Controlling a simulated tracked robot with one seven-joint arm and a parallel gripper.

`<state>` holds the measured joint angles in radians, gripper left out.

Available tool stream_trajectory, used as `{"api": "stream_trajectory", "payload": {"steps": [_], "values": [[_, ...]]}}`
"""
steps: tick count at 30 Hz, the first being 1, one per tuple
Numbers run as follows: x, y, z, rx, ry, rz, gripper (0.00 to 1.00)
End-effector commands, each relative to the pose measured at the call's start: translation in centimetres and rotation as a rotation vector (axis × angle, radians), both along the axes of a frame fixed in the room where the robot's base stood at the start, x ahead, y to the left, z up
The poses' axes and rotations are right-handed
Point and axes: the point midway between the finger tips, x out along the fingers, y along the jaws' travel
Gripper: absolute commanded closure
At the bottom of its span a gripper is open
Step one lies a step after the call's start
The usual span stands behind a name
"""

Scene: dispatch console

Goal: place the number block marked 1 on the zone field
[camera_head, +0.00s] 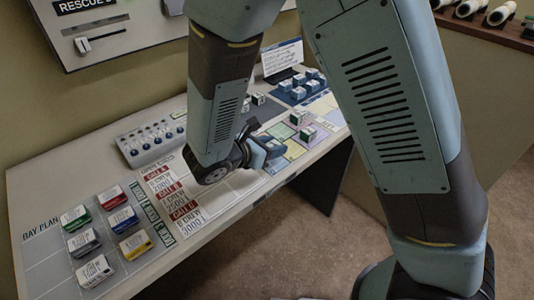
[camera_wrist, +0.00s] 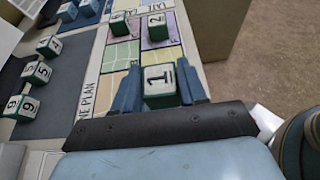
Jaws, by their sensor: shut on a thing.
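My gripper (camera_wrist: 160,88) is shut on the green-and-white number block marked 1 (camera_wrist: 160,79), held upright between its two blue fingers, with the 1 facing the wrist camera. The zone plan (camera_wrist: 121,54) lies under and beyond the block, with green, purple and yellow fields. Whether the block touches the plan cannot be told. In the head view my gripper (camera_head: 264,152) is over the near left part of the zone plan (camera_head: 294,150), and the arm hides the block there. A block marked 2 (camera_wrist: 156,27) stands on a purple field, with another block (camera_wrist: 121,24) left of it.
Several number blocks (camera_wrist: 36,73) stand on a dark mat left of the plan. Blue blocks (camera_head: 299,94) stand behind it. A knob panel (camera_head: 152,141) and colored bay blocks (camera_head: 122,219) are at the left of the desk. The desk's front edge is close to my gripper.

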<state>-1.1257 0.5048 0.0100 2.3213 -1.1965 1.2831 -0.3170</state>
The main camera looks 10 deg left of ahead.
Motion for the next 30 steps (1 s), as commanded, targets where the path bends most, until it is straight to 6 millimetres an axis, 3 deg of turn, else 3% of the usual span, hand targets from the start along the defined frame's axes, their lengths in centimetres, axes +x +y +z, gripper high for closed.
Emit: {"api": "stream_trajectory", "payload": {"steps": [9, 20, 21, 30], "values": [[0.2, 0.2, -3.3, -0.002, 0.002, 0.001, 0.87], [0.2, 0.2, -3.6, 0.000, 0.000, 0.000, 0.87], [0.2, 0.2, -3.6, 0.000, 0.000, 0.000, 0.57], [0.2, 0.2, -3.6, 0.000, 0.000, 0.001, 0.33]]}}
